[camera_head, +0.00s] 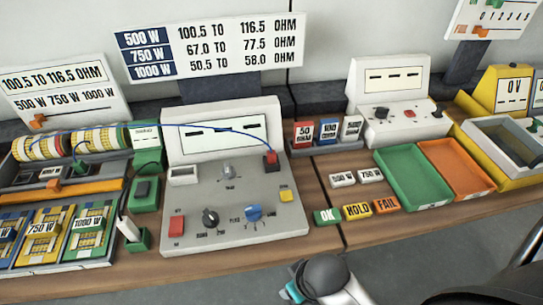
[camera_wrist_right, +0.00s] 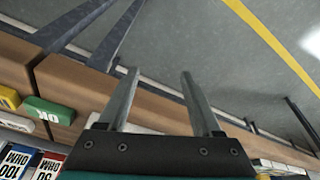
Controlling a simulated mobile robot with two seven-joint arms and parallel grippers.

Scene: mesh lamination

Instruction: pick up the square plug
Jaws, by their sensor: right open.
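A white block-shaped plug (camera_head: 129,229) with a dark cable stands in a green holder (camera_head: 139,240) left of the central tester. A red block (camera_head: 270,160) with a blue lead sits at the right of the tester's panel. I cannot tell for sure which one is the square plug. My right gripper (camera_wrist_right: 158,75) is open and empty in the right wrist view, its fingers over the bench edge and floor. In the head view, only part of my arm shows at the bottom centre, away from both blocks. My left gripper is not in view.
The central tester (camera_head: 240,225) has knobs and buttons. Green OK (camera_head: 327,216), yellow HOLD and orange FAIL blocks lie to its right, before a green tray (camera_head: 412,180) and an orange tray (camera_head: 456,168). Coil racks fill the left. Some bench right of the tester is clear.

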